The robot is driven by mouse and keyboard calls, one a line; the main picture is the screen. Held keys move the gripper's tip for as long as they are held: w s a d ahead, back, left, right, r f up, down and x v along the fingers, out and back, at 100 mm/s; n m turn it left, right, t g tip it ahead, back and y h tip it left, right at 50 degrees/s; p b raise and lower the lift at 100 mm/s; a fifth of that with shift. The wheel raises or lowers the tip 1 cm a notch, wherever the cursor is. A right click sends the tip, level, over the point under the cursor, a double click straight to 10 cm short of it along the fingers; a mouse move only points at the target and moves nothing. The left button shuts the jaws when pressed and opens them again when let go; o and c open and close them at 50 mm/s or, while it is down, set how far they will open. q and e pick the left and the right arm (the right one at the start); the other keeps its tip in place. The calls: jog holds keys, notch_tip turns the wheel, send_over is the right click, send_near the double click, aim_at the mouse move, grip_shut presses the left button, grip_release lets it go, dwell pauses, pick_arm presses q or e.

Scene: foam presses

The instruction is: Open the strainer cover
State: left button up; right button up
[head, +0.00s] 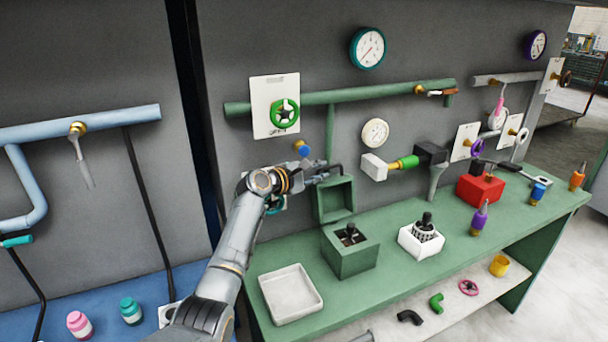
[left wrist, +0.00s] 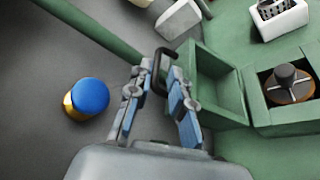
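The green strainer box (head: 350,262) stands on the green bench with its top open; a dark knob on a brown disc (left wrist: 287,85) shows inside. Its green cover (head: 334,199) stands upright at the back of the box, hollow side facing the front. In the left wrist view the cover (left wrist: 215,88) has a black handle (left wrist: 161,68) on its far side. My left gripper (left wrist: 156,75) has its fingers apart, one on each side of the handle, with gaps showing; it is also at the cover's upper left in the head view (head: 318,172). My right gripper is out of view.
A white tray (head: 290,293) lies left of the box, and a white container with a black-knobbed insert (head: 421,239) stands right of it. A green pipe (head: 340,96) and a blue-capped fitting (left wrist: 88,98) are on the wall near my left gripper.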

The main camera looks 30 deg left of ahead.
pick_arm(q)
jog(key=v, duration=0.6)
jog(key=shift+r, duration=0.1)
dwell(0.5)
